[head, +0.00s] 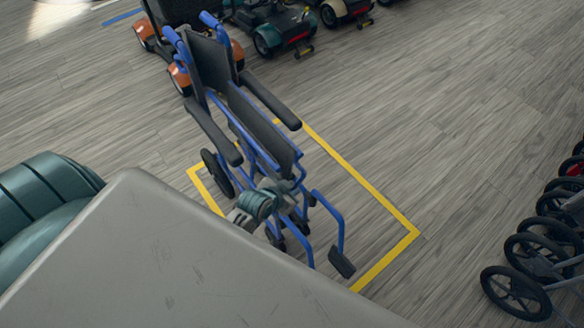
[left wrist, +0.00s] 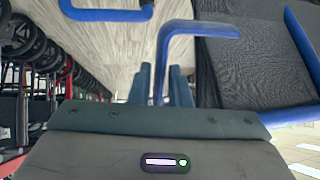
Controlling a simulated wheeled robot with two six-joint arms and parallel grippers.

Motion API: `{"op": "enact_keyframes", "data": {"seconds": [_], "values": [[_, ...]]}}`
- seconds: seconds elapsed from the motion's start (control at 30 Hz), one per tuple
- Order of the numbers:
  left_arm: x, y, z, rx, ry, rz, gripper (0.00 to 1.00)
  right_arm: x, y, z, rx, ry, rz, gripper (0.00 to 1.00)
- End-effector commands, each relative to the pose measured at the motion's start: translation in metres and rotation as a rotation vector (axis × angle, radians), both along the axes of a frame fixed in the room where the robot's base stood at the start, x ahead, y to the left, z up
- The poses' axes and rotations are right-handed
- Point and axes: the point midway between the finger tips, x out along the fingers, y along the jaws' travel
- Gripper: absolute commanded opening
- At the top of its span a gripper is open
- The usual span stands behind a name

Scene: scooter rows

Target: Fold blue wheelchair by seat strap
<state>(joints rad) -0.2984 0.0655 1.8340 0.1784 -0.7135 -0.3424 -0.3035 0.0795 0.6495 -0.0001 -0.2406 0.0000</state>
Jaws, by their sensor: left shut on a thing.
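The blue wheelchair (head: 262,125) stands on the floor in the head view, with a blue tube frame and black seat, back and armrests. It looks narrow, its two armrests fairly close together. My left gripper (head: 284,196) is at the front of the wheelchair, low by the seat's front end. In the left wrist view my left gripper (left wrist: 162,82) has its two teal fingers on either side of a blue tube (left wrist: 168,55) of the wheelchair and is shut on it. The seat strap cannot be made out. My right gripper is not in view.
A yellow floor outline (head: 362,178) surrounds the wheelchair. Scooters (head: 283,32) stand in a row behind it. Wheeled walkers (head: 535,262) line the right edge. The wooden floor between wheelchair and walkers is clear.

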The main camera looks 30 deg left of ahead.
Motion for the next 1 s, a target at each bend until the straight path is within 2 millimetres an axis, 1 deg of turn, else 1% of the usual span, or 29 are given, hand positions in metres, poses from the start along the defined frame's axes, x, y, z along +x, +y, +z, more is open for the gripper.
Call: {"op": "enact_keyframes", "data": {"seconds": [0.03,0.13,0.4,0.53,0.67,0.9,1.0], "values": [[-0.006,0.002,-0.005,0.009,0.017,-0.002,0.19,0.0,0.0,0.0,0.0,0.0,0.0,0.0],[-0.005,0.002,-0.004,0.007,0.015,-0.002,0.39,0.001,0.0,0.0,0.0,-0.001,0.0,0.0],[-0.003,0.001,-0.002,0.004,0.008,0.0,0.39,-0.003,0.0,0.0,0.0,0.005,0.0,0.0],[-0.008,0.002,0.003,0.003,0.008,0.0,0.39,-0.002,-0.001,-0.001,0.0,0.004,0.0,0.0],[-0.024,0.004,0.016,0.004,0.006,-0.001,0.39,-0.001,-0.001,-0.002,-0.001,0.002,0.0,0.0],[-0.061,0.009,0.049,0.005,0.007,0.0,0.39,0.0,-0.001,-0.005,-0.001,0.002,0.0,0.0],[-0.072,0.011,0.059,0.006,0.009,-0.001,0.39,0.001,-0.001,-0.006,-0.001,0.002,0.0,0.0]]}}
